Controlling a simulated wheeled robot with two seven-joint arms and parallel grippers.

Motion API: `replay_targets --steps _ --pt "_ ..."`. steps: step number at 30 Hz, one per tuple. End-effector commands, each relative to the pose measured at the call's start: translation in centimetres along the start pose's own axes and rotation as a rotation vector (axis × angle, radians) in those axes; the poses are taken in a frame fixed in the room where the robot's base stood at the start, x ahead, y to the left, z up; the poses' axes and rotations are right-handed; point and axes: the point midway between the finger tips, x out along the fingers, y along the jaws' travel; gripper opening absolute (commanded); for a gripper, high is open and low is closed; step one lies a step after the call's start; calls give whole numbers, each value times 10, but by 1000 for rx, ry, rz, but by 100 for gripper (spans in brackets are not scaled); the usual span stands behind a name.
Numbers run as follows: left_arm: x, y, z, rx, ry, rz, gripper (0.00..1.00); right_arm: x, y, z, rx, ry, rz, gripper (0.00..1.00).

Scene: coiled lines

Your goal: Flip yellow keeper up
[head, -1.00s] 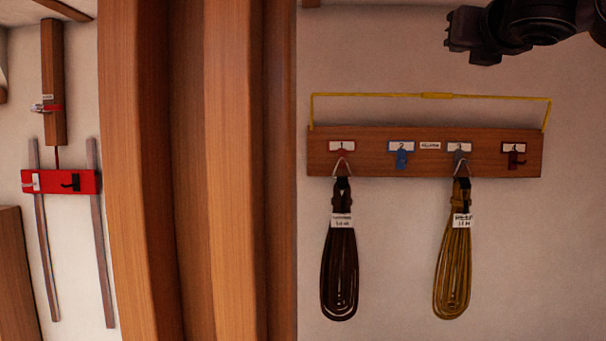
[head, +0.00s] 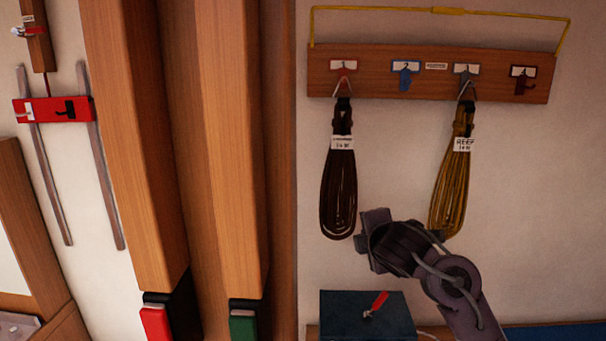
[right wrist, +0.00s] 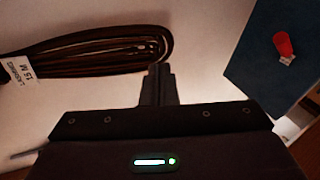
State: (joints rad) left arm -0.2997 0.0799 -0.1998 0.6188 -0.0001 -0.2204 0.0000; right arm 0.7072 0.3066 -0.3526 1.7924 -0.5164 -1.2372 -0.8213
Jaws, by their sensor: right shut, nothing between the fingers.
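The yellow keeper (head: 447,11) is a thin wire bar with a thicker middle sleeve. It stands raised above the wooden hook board (head: 390,87), its two legs running down to the board's ends. A dark coil (head: 339,195) hangs from the red hook at the left and a mustard coil (head: 452,190) from the grey hook. My right gripper (head: 367,232) is below the board, between and slightly below the coils, well away from the keeper. In the right wrist view its fingers (right wrist: 157,84) are together and empty, near the dark coil's looped end. My left gripper is not in view.
A dark box (head: 345,314) with a red switch (head: 376,303) sits below my right gripper. Wooden posts (head: 235,150) stand at the left of the board. A red hook bar (head: 52,109) is on the far-left wall. Wall right of the mustard coil is clear.

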Motion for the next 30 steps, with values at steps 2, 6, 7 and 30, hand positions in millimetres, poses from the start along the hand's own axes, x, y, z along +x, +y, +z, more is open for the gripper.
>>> replay_targets --steps 2,6,7,30 --pt "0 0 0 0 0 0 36 -2 -55 -13 158 13 -78 0" --pt "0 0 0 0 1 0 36 -20 -139 -25 450 -8 -214 0" --pt "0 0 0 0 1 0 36 -25 -156 -27 514 -18 -243 0" --pt "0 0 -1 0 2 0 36 -195 -390 -28 1499 -510 -715 0"
